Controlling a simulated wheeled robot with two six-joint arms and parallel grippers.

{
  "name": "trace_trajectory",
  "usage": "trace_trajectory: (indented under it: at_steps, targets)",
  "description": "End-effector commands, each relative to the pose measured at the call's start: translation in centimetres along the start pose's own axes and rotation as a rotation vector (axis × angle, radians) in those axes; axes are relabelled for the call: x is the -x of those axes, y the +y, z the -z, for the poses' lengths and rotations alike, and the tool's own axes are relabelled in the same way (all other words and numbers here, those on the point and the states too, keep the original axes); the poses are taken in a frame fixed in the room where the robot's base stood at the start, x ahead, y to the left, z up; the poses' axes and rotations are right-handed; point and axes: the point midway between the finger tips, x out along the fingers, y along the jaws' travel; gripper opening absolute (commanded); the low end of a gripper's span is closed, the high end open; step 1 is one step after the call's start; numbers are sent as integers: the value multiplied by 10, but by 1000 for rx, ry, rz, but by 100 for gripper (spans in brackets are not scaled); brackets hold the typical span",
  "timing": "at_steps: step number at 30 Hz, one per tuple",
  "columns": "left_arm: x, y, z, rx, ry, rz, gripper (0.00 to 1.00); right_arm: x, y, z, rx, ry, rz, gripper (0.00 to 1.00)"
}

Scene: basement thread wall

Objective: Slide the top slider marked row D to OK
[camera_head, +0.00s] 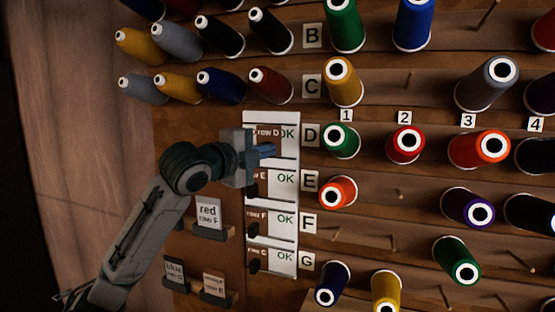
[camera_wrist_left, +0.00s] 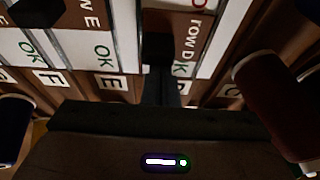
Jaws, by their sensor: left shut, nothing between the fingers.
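The top slider marked row D (camera_head: 268,131) is a brown plate in the top slot of the white slider board (camera_head: 272,151). It sits farther right than the sliders below it, and its right edge reaches the green OK (camera_head: 287,131), partly covering it. In the left wrist view the row D slider (camera_wrist_left: 188,38) shows its dark knob (camera_wrist_left: 157,46). My left gripper (camera_head: 266,150) is shut and empty, its fingertips at the lower side of this slider, close to the knob. I cannot tell whether they touch. My right gripper is not in view.
Sliders for rows E (camera_head: 258,176), F (camera_head: 256,215) and G sit at the left of their slots below. Thread spools fill the wall around, with a green spool (camera_head: 341,139) right of the D sign. Card holders (camera_head: 210,231) hang at lower left.

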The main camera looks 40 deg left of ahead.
Motion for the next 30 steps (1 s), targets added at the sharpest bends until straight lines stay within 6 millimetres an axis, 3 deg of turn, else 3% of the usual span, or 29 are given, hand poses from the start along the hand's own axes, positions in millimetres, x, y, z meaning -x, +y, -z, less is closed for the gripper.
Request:
trace_trajectory:
  at_steps: [9, 24, 30]
  targets:
    - [12, 2, -33, 0, -3, -1, 0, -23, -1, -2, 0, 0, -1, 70]
    - [13, -1, -37, 1, -3, 1, 0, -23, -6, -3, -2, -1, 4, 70]
    - [10, -3, -36, 2, -4, -2, 0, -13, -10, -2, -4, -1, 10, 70]
